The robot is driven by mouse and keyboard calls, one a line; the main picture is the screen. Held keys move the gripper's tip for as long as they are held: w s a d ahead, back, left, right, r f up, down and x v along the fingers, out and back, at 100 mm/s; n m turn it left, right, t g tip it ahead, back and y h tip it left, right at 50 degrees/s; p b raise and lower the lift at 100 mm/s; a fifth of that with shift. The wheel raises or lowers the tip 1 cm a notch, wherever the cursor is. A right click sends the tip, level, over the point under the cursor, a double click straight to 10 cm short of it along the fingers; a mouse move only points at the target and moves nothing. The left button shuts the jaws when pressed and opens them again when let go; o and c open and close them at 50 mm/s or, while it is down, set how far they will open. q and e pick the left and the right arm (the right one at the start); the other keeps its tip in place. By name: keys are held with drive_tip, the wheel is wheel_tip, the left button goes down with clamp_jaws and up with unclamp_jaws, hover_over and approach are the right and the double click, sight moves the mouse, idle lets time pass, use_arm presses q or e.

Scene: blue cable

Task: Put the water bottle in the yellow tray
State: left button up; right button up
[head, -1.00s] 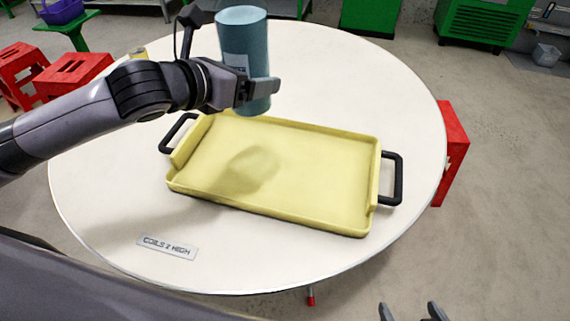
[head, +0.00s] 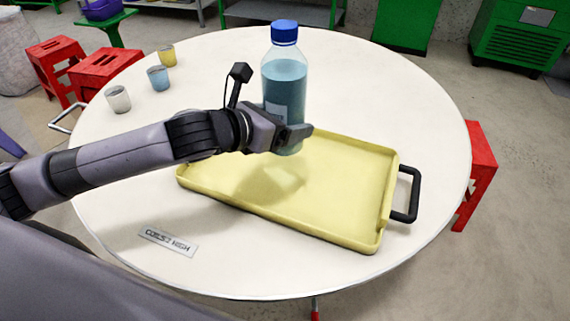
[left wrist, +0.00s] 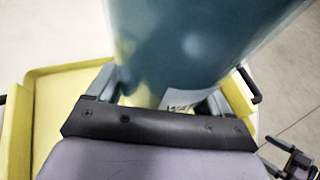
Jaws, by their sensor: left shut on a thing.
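The water bottle (head: 285,85) is clear with blue-teal liquid and a blue cap, and stands upright in my left gripper (head: 290,135). The gripper is shut around its lower part. The bottle is over the far part of the yellow tray (head: 345,220), and a shadow lies on the tray's floor; the gap below the bottle is hard to judge. In the left wrist view the bottle (left wrist: 190,50) fills the middle between the fingers, with the tray (left wrist: 50,110) behind it. My right gripper is not in view in the head picture now.
The tray is empty and has a black handle (head: 408,195) at its right. A label plate (head: 168,241) lies on the white round table (head: 400,90) near the front. A white cup (head: 118,99), a blue cup (head: 158,78) and a yellow cup (head: 167,56) stand at the back left.

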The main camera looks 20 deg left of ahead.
use_arm(q)
wheel_tip(320, 180, down, 6)
drive_tip(key=shift+r+b, duration=0.15)
drive_tip(key=shift+b, duration=0.4)
wheel_tip(320, 180, down, 4)
drive_tip(key=shift+f+b, duration=0.1)
drive_tip(key=shift+b, duration=0.45)
drive_tip(key=shift+f, duration=0.25)
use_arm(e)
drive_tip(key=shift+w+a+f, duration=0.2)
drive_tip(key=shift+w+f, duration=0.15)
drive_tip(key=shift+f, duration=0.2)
use_arm(q)
drive_tip(key=o, duration=1.6)
drive_tip(key=shift+f, duration=0.2)
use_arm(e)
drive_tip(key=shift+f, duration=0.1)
